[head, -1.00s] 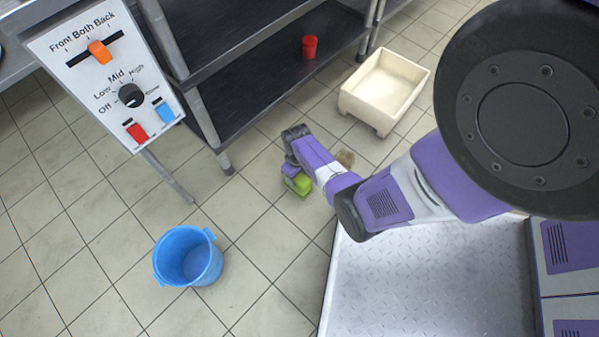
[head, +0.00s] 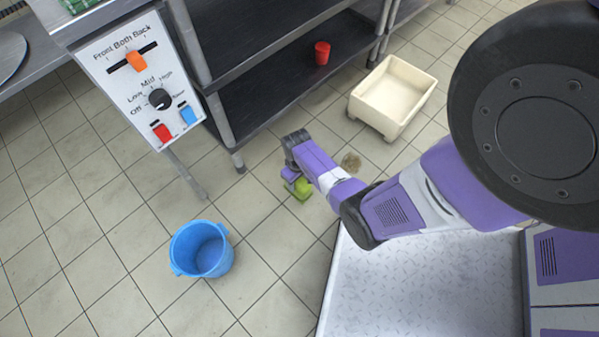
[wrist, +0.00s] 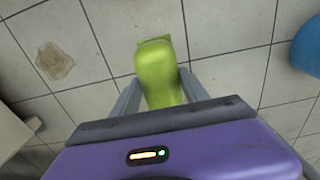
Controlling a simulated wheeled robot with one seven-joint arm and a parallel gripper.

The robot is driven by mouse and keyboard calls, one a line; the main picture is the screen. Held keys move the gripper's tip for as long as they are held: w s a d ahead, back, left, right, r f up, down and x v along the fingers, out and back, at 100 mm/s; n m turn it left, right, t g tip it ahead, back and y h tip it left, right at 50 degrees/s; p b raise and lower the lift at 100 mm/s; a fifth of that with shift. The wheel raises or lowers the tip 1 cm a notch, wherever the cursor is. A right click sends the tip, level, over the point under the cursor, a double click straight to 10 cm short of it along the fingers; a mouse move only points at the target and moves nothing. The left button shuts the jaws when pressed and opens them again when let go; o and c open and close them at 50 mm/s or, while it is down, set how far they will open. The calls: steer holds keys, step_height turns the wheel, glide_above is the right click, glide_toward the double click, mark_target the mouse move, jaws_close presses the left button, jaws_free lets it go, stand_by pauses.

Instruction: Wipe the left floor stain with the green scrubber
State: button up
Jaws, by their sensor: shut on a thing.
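The green scrubber (head: 303,190) is held at the end of my arm, low over the floor tiles. In the wrist view the scrubber (wrist: 157,68) sticks out between the two grey fingers of my gripper (wrist: 158,90), which is shut on it. I cannot tell whether it touches the floor. A brownish floor stain (head: 350,162) lies right of my gripper in the head view, beside my arm. In the wrist view the stain (wrist: 55,62) is at the left, apart from the scrubber. No second stain shows clearly, so I cannot tell if this is the left one.
A blue bucket (head: 202,250) stands on the floor at lower left. A cream tub (head: 392,97) stands beyond the stain. A metal shelf (head: 270,100) carries a red cup (head: 322,53). A control panel (head: 140,80) juts out at upper left. Floor between bucket and gripper is clear.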

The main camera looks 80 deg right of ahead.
steer(key=shift+r+p, duration=1.35)
steer(key=shift+r, duration=0.4)
